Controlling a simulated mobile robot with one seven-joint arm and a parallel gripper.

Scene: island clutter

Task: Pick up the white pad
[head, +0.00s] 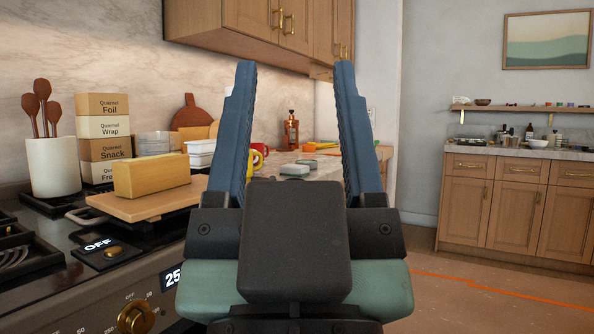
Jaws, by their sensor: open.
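The counter just below the pad is partly hidden by the gripper's dark body.
A stove (110,290) fills the left front, with a wooden board (150,203) bearing a yellow block (152,175). Yellow and red mugs (258,153) stand left of the pad, partly behind my left finger. Floor is open at right.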

